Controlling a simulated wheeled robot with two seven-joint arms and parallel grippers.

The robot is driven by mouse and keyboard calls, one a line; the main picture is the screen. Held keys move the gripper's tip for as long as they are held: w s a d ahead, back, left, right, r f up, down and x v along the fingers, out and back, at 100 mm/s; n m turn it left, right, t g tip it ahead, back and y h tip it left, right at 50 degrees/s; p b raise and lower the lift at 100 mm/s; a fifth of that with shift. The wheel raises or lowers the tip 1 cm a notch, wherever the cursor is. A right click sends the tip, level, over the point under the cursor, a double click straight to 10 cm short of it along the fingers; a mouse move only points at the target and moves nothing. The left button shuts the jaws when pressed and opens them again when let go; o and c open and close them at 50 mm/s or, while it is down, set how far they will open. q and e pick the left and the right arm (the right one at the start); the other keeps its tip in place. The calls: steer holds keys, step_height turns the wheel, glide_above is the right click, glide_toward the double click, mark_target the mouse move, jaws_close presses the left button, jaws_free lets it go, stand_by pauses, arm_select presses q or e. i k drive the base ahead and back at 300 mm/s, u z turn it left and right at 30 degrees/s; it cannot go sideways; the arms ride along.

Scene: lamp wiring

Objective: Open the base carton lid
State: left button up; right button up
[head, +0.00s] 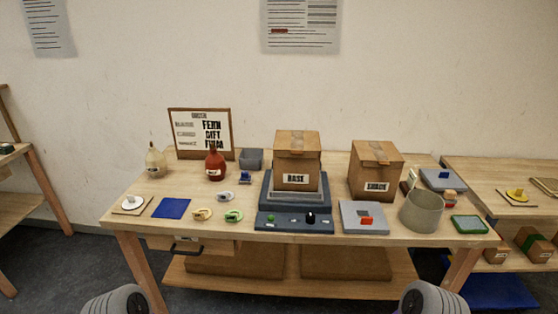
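The base carton (296,180) is a brown cardboard box with a label that appears to read BASE. It stands upright on a dark grey-blue platform (265,202) in the middle of the table. Its lid (297,141) looks shut, with a paler strip across the top and down the front. Both of my grippers are out of view. Only rounded grey parts of my arms show at the bottom edge, left and right, well apart from the carton.
A second brown carton (373,184) stands to the right. A control panel (294,221) with knobs lies in front of the platform. A grey-green cylinder (422,212), red bottle (215,167), framed sign (202,115) and blue mat (171,208) are also on the wooden table (270,236).

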mark_target(288, 144)
steer(key=u, duration=1.35)
steer(key=i, duration=1)
steer(key=z, duration=2.1)
